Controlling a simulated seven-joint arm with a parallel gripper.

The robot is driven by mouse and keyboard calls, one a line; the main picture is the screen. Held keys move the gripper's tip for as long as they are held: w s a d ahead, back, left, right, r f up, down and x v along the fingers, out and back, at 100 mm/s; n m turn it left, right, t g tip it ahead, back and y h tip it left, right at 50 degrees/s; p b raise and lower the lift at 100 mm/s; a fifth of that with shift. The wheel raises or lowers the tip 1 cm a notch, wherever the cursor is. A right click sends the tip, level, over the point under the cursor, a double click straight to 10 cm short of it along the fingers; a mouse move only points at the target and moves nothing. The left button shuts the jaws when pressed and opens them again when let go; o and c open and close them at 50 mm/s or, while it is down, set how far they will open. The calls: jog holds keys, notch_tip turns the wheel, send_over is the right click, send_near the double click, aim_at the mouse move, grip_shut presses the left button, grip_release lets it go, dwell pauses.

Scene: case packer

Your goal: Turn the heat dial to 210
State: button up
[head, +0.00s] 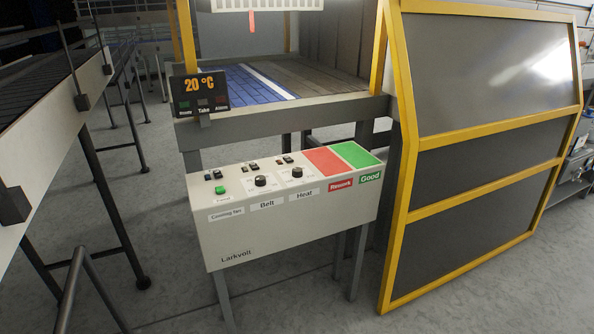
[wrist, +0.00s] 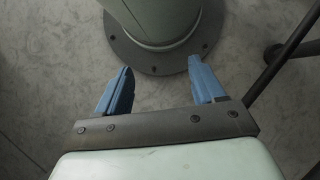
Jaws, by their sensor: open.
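The heat dial (head: 297,172) is a small black knob on the top of the pale control box (head: 290,225), above the label "Heat" (head: 304,194). Its pointer and scale are too small to read. A similar belt dial (head: 260,181) stands to its left, above the label "Belt". A display (head: 200,91) behind the box reads 20 °C. My gripper (wrist: 160,88) shows only in the wrist view, with its two blue fingers apart and nothing between them. It points down at the floor by my own base, away from the box.
The box also carries a green button (head: 220,190), small switches, and red "Rework" (head: 328,161) and green "Good" (head: 355,153) areas. A yellow-framed guard panel (head: 487,165) stands close on the right. A conveyor (head: 50,110) runs along the left. Floor in front is clear.

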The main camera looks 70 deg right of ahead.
jog(key=shift+w, duration=0.1)
jog(key=w+d+r+t+y, duration=0.1)
jog(key=w+d+r, duration=0.35)
jog(key=w, duration=0.35)
jog(key=w+d+r+t+y, duration=0.2)
jog(key=w+d+r, duration=0.3)
jog(key=w, duration=0.4)
jog(key=w+d+r+n+t, duration=0.1)
jog(key=w+d+r, duration=0.15)
jog(key=d, duration=0.25)
jog(key=w+d+r, duration=0.2)
jog(key=d+r, duration=0.1)
jog(key=d, duration=0.2)
notch_tip(320, 180, up, 50)
jog(key=n+t+h, duration=0.2)
jog(key=n+t, duration=0.1)
jog(key=t, duration=0.4)
send_over(298, 169)
jog(key=s+d, duration=0.1)
jog(key=s, duration=0.4)
jog(key=x, duration=1.3)
jog(key=shift+f, duration=0.2)
